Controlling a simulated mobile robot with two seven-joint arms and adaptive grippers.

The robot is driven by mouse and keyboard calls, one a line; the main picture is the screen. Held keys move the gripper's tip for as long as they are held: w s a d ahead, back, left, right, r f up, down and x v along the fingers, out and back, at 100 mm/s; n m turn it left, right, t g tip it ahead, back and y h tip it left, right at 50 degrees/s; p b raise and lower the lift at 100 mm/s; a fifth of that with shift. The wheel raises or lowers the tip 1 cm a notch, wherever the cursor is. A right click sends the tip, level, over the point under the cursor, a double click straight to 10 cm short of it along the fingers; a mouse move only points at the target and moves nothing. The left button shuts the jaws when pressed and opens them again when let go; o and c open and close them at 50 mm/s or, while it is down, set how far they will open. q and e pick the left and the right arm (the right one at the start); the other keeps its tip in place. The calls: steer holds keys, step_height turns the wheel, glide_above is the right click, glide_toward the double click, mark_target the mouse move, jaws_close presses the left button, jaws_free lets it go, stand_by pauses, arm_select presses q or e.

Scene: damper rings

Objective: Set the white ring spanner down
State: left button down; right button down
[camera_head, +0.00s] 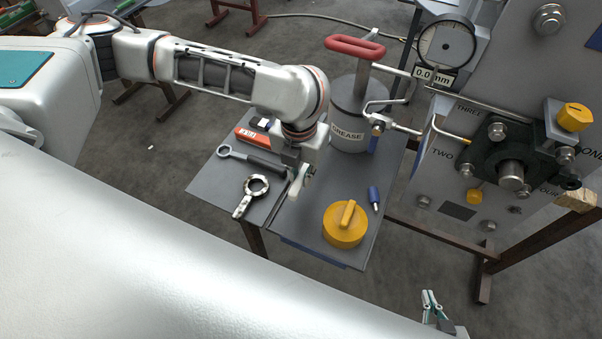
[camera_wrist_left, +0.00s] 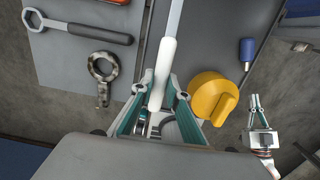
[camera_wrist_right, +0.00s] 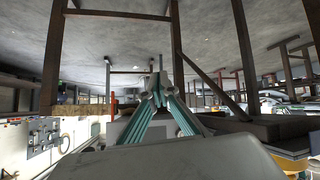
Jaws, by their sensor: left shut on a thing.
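My left gripper (camera_head: 298,184) is over the middle of the small grey table (camera_head: 310,237). It is shut on the white handle of a spanner, the white ring spanner (camera_wrist_left: 165,72). Its grey shaft runs up out of the left wrist view, so its ring end is not seen there. In the head view my gripper and wrist hide most of it. I cannot tell whether it touches the table top. My right gripper (camera_head: 431,300) is away from the table at the lower right, its fingers together and empty; it also shows in the right wrist view (camera_wrist_right: 157,92).
Left of the gripper lie a dark-handled ring spanner (camera_head: 252,159) and a short blotchy ring spanner (camera_head: 249,196). A yellow cap (camera_head: 343,228) and a blue-handled tool (camera_head: 374,197) lie to the right.

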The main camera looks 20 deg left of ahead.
arm_select(q)
glide_above(301, 197)
step_height(301, 197, down, 5)
steer(key=shift+s+f+b, duration=0.1)
steer(key=shift+s+b, duration=0.05)
steer(key=shift+b, duration=0.3)
steer(key=shift+f, duration=0.6)
steer(key=shift+f+p, duration=0.25)
steer(key=shift+p, duration=0.2)
steer(key=c, duration=1.9)
jaws_free()
steer(key=shift+f, duration=0.1)
steer(key=c, duration=0.4)
